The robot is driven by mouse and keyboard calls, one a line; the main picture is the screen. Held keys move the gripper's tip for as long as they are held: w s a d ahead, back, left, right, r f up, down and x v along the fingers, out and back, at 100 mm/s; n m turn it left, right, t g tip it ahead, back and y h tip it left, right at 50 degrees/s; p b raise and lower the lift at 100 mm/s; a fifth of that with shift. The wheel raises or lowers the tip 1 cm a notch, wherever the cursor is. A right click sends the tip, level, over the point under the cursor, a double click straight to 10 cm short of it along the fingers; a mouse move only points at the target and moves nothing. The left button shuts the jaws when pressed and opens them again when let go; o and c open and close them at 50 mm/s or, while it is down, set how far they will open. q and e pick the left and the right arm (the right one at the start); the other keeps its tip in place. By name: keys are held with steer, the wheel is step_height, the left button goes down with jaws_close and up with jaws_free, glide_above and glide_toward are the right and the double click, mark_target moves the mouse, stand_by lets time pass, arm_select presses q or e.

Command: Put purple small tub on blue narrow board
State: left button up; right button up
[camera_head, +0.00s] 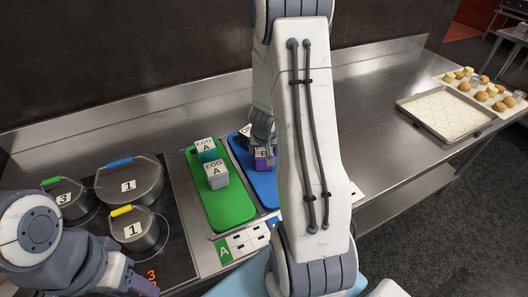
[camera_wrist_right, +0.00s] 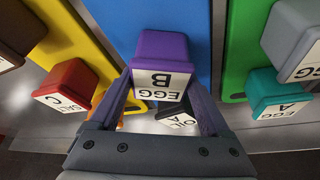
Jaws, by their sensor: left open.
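The purple small tub (camera_wrist_right: 160,50), labelled EGG B, sits between the fingertips of my right gripper (camera_wrist_right: 161,78), which looks closed on its sides. In the head view the purple tub (camera_head: 264,160) is mostly hidden by my right arm. It is over the blue narrow board (camera_head: 262,184), which also shows in the right wrist view (camera_wrist_right: 110,20); whether it touches the board I cannot tell. My left gripper (camera_head: 138,287) is open and empty at the lower left, by the stove, partly cut off.
A black OIL tub (camera_wrist_right: 178,117) is beside the purple one. The green board (camera_head: 228,210) carries a grey EGG A tub (camera_head: 217,175) and a teal tub (camera_head: 207,150). A yellow board (camera_wrist_right: 62,25) and a red SALT C tub (camera_wrist_right: 68,85) lie opposite. Lidded pots (camera_head: 130,183) stand left.

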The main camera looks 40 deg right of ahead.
steer(key=shift+o, duration=0.6)
steer(key=shift+r, duration=0.2)
steer(key=p+v, duration=0.9)
steer(key=v, duration=0.3)
steer(key=shift+w+r, duration=0.1)
steer(key=shift+w, duration=0.05)
